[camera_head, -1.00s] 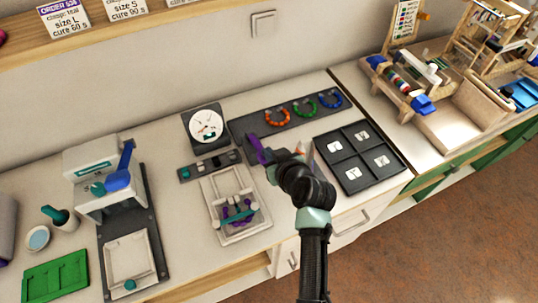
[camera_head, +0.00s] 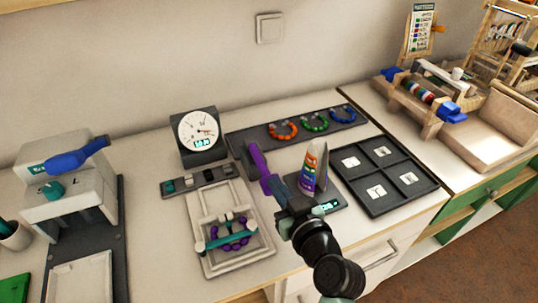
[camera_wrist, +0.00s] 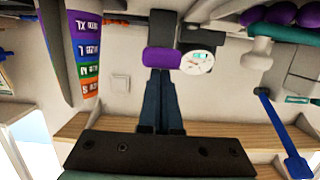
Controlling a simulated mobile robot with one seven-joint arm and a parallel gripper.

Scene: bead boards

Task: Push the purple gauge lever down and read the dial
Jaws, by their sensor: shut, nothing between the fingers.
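The purple gauge lever (camera_head: 257,160) stands on the bench in front of the bead rack, right of the white tray. In the wrist view its purple end (camera_wrist: 161,57) is just beyond my fingertips. My gripper (camera_wrist: 160,74) is shut and empty, with its fingertips at or very near the lever; I cannot tell whether they touch. In the head view my arm comes from the lower right and partly hides the lever's lower part. The round white dial (camera_head: 198,131) sits in a dark housing behind and left of the lever. Its needle and teal readout show, but the value is too small to read.
A coloured chart stand (camera_head: 313,166) rises close right of my gripper. A white tray (camera_head: 207,275) with purple beads and a teal bar lies left. A dark rack (camera_head: 239,135) holds bead rings behind. A four-compartment tray (camera_head: 376,212) lies right, and a white press (camera_head: 75,205) far left.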

